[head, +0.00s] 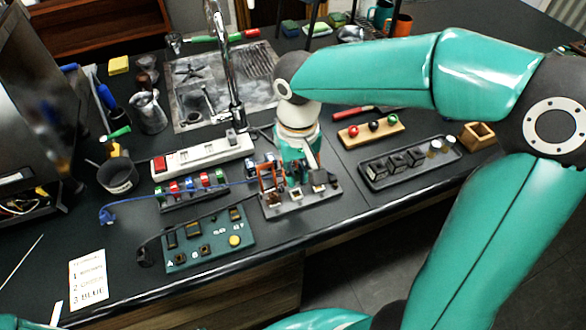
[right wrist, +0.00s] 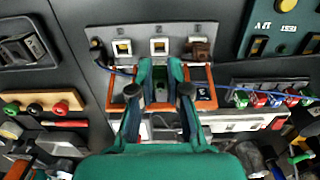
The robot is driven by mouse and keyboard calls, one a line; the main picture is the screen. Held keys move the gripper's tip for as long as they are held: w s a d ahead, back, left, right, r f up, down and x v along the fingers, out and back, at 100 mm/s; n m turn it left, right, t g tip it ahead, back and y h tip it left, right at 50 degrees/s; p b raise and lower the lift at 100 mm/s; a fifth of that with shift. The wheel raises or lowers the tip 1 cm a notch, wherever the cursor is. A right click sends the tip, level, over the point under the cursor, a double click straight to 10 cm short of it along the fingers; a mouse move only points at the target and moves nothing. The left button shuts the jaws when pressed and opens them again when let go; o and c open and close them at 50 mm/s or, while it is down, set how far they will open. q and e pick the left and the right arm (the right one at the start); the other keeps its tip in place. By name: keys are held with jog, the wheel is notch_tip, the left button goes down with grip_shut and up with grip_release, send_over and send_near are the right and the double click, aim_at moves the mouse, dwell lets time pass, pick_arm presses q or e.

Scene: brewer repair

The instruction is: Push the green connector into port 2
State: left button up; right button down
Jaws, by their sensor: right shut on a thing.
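My right gripper (head: 297,180) reaches down just behind the grey port block (head: 302,205). In the right wrist view my gripper (right wrist: 160,78) is shut on a small dark-green piece (right wrist: 160,91), which I take for the green connector; the fingers hide most of it. The fingertips are close to the block's middle port (right wrist: 159,47), whose opening shows bare. A brown plug (right wrist: 200,49) sits at one end port. The other end port (right wrist: 122,47) shows its pale opening. I cannot tell whether the connector touches the block. My left gripper is not in view.
An orange-edged piece (right wrist: 113,92) lies around the fingers. A rack of coloured connectors (head: 190,188) with a blue cable stands left. A green panel (head: 208,245) lies in front of it, and a white power strip (head: 202,154) behind. A black tray (head: 410,165) stands right.

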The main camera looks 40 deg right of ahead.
aim_at(297, 181)
notch_tip(297, 181, down, 3)
jog(key=shift+s+f+b, duration=0.1)
jog(key=shift+f+b, duration=0.1)
jog(key=shift+b, duration=0.9)
jog(key=shift+r, duration=0.15)
jog(key=shift+s, duration=0.15)
jog(key=shift+f+b, duration=0.6)
jog(key=shift+f, duration=0.2)
dwell(1.2)
jog(key=c, duration=1.1)
grip_release()
jog(key=shift+o, duration=0.2)
jog(key=shift+r, duration=0.1)
